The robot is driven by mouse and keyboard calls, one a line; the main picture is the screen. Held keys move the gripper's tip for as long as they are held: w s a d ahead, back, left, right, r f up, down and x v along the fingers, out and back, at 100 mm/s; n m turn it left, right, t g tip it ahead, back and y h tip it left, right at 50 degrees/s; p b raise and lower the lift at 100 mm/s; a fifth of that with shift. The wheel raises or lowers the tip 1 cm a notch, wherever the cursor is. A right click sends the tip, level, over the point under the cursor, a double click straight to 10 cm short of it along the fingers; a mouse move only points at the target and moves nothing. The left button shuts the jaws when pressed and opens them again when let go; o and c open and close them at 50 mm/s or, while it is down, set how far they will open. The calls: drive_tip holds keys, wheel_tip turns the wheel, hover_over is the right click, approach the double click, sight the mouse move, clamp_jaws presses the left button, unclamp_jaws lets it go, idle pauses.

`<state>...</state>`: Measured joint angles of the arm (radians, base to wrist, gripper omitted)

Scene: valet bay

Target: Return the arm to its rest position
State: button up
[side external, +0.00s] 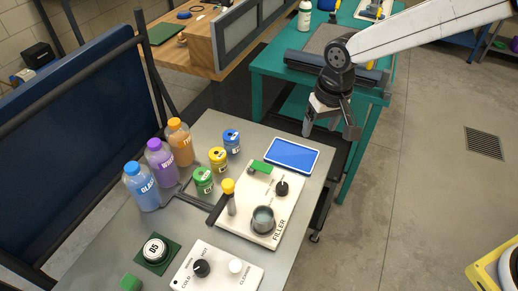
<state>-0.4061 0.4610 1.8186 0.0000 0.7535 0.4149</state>
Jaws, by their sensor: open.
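My gripper (331,124) hangs at the end of the white arm in the upper right of the side external view. It points down with its fingers apart and nothing between them. It appears above the far right side of the grey work table (213,122), close to the blue pad. Its exact height over the table is hard to tell.
The table bears a white filler panel (247,231) with a cup (263,219), a cleaner panel (215,272), a blue pad (291,154), several small cans (217,159) and bottles (141,186). A teal bench (269,66) stands behind. Floor at right is mostly clear.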

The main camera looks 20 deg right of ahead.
drive_tip(key=s+d+f+t, duration=0.1)
drive_tip(key=s+d+f, duration=0.1)
drive_tip(key=s+d, duration=1.2)
drive_tip(key=d, duration=0.4)
drive_tip(key=shift+s+d, duration=0.2)
drive_tip(key=shift+s, duration=0.1)
